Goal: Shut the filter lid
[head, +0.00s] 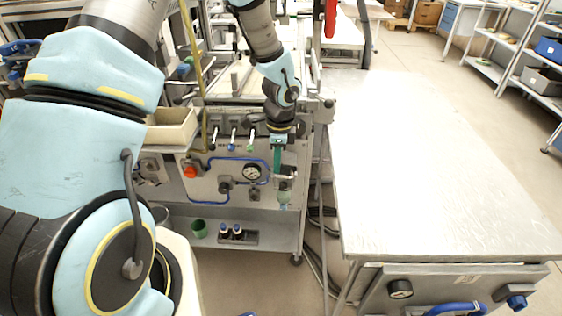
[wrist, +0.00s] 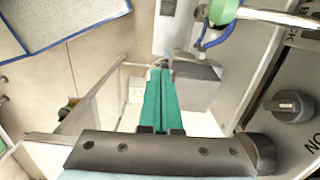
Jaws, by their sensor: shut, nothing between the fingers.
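My gripper (head: 277,172) hangs pointing down at the front right corner of the grey machine. Its two teal fingers lie together and empty; they also show shut in the wrist view (wrist: 162,72). A small filter-like unit with a pale blue-green bowl (head: 284,195) sits just below and right of the fingertips in the head view. A green rounded part (wrist: 222,10) with a blue loop is at the top of the wrist view, apart from the fingers. A grey box-like part (wrist: 198,88) is right of the fingers. I cannot make out which part is the filter lid or its position.
The machine's front panel carries a pressure gauge (head: 252,172), a red knob (head: 190,171) and blue hoses. A black knob (wrist: 290,105) is right in the wrist view. A bare metal table (head: 430,150) stands right. Cables lie on the floor between.

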